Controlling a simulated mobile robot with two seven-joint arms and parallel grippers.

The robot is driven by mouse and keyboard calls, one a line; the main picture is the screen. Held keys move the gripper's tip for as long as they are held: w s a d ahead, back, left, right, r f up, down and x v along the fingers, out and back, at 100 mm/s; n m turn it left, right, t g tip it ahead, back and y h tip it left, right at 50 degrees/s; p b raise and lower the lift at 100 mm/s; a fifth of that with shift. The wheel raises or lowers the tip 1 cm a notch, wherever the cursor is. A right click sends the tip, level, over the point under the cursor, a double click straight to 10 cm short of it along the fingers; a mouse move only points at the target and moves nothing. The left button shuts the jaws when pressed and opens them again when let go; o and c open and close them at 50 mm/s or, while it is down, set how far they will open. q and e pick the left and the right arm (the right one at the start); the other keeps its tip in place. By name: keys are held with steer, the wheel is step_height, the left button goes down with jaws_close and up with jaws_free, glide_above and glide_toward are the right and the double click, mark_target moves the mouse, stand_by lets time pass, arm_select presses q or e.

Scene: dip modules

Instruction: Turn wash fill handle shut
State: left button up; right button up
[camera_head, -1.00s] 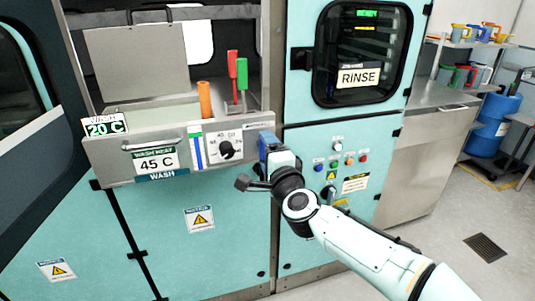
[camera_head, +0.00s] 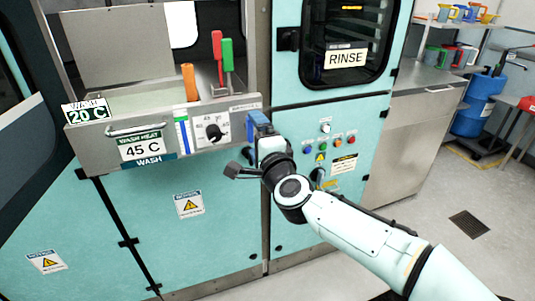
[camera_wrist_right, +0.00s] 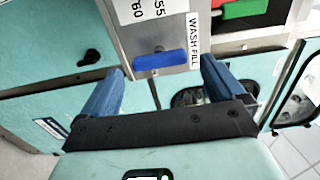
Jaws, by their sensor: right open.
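The wash fill handle (camera_wrist_right: 160,60) is a blue bar at the end of the grey wash panel in the right wrist view, beside the WASH FILL label (camera_wrist_right: 194,38). My right gripper (camera_wrist_right: 165,68) is open, with its blue fingers apart on either side of the bar. I see no clear contact. In the head view my right gripper (camera_head: 259,122) is at the right end of the wash panel (camera_head: 105,156), and I cannot pick out the blue bar there. My left gripper is out of view.
Red (camera_head: 217,45), green (camera_head: 227,55) and orange (camera_head: 188,82) upright handles stand at the wash basin. A black dial (camera_head: 214,132) is on the panel front. Coloured buttons (camera_head: 322,146) sit under the RINSE window, right of my gripper. The floor at right has free room.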

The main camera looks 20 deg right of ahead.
steer(key=s, duration=1.2)
steer(key=shift+d, duration=0.15)
steer(key=shift+w+f, duration=0.1)
